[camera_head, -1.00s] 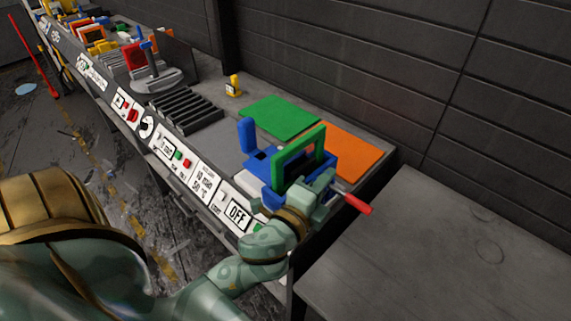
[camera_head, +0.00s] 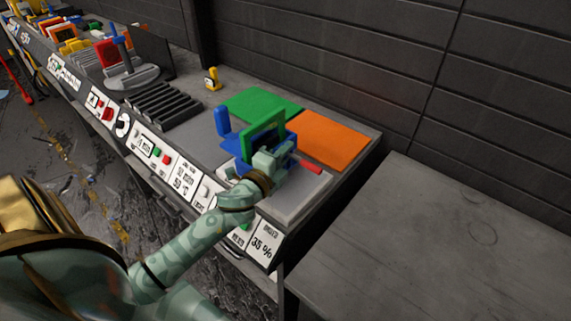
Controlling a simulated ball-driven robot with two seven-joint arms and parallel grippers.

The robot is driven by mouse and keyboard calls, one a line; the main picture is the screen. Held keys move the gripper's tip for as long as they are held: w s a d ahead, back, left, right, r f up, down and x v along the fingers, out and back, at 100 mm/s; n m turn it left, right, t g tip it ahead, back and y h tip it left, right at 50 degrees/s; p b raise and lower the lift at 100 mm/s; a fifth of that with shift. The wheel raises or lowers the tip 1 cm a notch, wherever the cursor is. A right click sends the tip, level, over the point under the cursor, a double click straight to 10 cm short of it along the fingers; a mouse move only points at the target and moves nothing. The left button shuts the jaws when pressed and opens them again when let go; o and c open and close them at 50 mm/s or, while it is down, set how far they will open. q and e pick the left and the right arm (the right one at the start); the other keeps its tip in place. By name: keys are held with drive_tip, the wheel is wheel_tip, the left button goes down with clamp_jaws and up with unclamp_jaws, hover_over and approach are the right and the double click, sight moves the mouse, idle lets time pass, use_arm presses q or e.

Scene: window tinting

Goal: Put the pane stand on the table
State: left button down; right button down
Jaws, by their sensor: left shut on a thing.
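The pane stand (camera_head: 267,129) appears as an upright green frame against blue parts on the near side of the table (camera_head: 316,192). My left gripper (camera_head: 268,163) is shut on its near, lower right side. The fingers cover part of it, and I cannot tell whether its underside touches the table. A red handle (camera_head: 311,166) sticks out right of the gripper; where it attaches is hidden. My right gripper is not in view.
A green mat (camera_head: 258,101) and an orange mat (camera_head: 335,138) lie behind. A blue post (camera_head: 222,121) stands at the left, and a small yellow object (camera_head: 212,78) farther back. A bare grey surface (camera_head: 430,245) lies to the right.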

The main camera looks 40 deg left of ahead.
sight(285, 167)
use_arm(q)
wheel_tip(285, 167, down, 4)
drive_tip(key=shift+w+a+r+b, duration=0.15)
drive_tip(key=shift+r+b, duration=0.1)
drive_tip(key=shift+b, duration=0.7)
drive_tip(key=shift+r, duration=0.2)
drive_tip(key=shift+f, duration=0.2)
drive_tip(key=c, duration=1.5)
unclamp_jaws()
